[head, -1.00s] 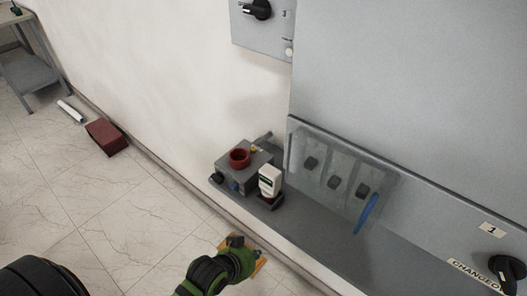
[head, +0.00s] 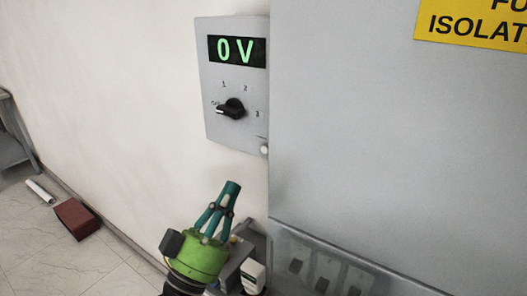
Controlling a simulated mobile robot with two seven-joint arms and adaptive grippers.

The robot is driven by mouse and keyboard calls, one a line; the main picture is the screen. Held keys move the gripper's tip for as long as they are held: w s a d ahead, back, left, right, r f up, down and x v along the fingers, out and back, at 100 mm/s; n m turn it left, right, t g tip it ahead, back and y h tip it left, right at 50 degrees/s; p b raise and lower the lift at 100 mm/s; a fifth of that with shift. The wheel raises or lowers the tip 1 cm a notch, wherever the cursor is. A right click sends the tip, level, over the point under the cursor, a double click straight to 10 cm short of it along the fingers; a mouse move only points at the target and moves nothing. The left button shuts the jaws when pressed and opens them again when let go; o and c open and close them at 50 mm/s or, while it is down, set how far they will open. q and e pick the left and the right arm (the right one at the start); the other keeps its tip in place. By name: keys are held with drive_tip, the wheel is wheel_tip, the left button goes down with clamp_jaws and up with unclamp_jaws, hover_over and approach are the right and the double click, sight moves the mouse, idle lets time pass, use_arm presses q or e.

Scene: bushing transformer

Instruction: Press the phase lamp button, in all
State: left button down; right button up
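A grey wall panel (head: 207,75) carries a green "0 V" display (head: 237,51) and a black rotary knob (head: 231,108) with positions marked 1, 2 and 3. A small pale round button (head: 264,150) sits at the panel's lower right edge, under a label too small to read. I cannot confirm that it is the phase lamp button. My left gripper (head: 232,187), with teal fingers and a green body, points up below the panel. Its fingertips are together with nothing seen between them, and it appears apart from the button. My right gripper is not in view.
A large grey cabinet (head: 350,120) stands right of the panel, with a yellow sign (head: 475,25) and a clear cover (head: 390,284) over switches below. A grey box (head: 240,255) and a white device (head: 253,276) sit behind my gripper. A red block (head: 76,218) lies on the floor.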

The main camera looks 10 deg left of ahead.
sight(265, 150)
use_arm(q)
drive_tip(key=shift+s+a+r+n+t, duration=0.1)
drive_tip(key=shift+s+a+r+t, duration=0.15)
drive_tip(key=shift+r, duration=0.15)
drive_tip(key=shift+s+a+r+n+t, duration=0.1)
drive_tip(key=shift+r+t, duration=0.2)
drive_tip(key=shift+r, duration=0.15)
drive_tip(key=shift+s+a+r+n+t, duration=0.1)
drive_tip(key=shift+s+a+r+t, duration=0.15)
drive_tip(key=shift+r, duration=0.15)
drive_tip(key=shift+w+d, duration=0.1)
drive_tip(key=w+d+b, duration=0.1)
drive_tip(key=w+d, duration=0.2)
drive_tip(key=w, duration=0.5)
drive_tip(key=shift+w, duration=0.15)
idle(0.6)
drive_tip(key=shift+w+d, duration=0.15)
drive_tip(key=shift+w, duration=0.25)
drive_tip(key=shift+w+d, duration=0.1)
drive_tip(key=shift+w, duration=0.2)
idle(0.7)
drive_tip(key=shift+s, duration=0.1)
drive_tip(key=shift+s+a, duration=0.3)
drive_tip(key=shift+s, duration=0.4)
